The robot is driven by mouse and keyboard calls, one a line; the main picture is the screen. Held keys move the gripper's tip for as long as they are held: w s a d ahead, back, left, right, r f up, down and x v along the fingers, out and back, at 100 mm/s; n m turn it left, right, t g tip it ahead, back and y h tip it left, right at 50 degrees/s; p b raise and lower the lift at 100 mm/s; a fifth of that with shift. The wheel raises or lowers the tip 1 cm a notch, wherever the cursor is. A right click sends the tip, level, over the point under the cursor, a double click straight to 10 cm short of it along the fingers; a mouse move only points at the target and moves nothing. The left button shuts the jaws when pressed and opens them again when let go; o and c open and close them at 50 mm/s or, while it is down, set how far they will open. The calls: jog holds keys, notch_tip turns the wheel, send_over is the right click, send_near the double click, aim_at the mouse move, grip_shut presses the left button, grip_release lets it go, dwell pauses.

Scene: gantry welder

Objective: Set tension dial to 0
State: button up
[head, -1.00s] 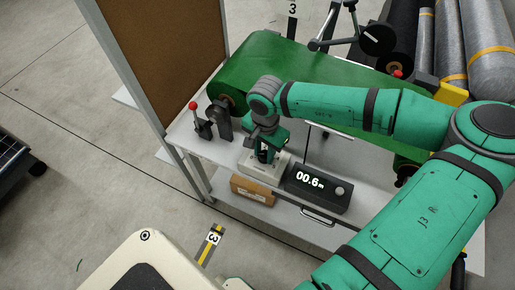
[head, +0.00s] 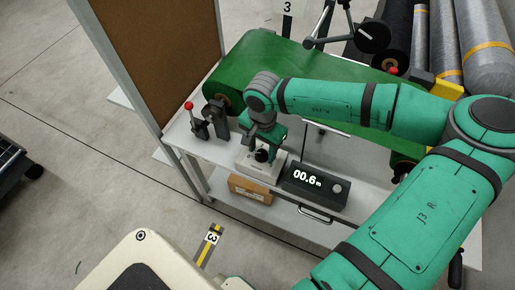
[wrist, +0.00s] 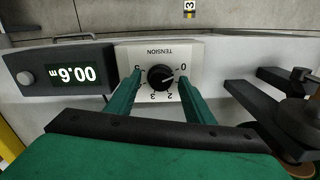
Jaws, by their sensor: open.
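The tension dial (wrist: 160,77) is a round black knob on a pale box (wrist: 190,50) marked TENSION, which reads upside down in the wrist view. Its scale has 0 on the right and 5 on the left, with 2 and 3 at the bottom. The knob's pointer is too small to read surely. My gripper (wrist: 159,80) is open, with one green finger on each side of the knob; contact is not visible. In the head view my gripper (head: 266,140) is just above the dial (head: 262,155), whose face is partly hidden.
A black display (head: 315,187) reading 00.6 m stands right of the dial box. A red-knobbed lever (head: 190,106) stands to the left, and a green roller belt (head: 290,75) lies behind. A cardboard box (head: 250,190) sits below the tabletop's front edge.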

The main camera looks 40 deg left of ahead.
aim_at(261, 154)
notch_tip(261, 154, up, 10)
jog(key=shift+r, duration=0.15)
dwell(0.5)
jog(key=shift+s, duration=0.15)
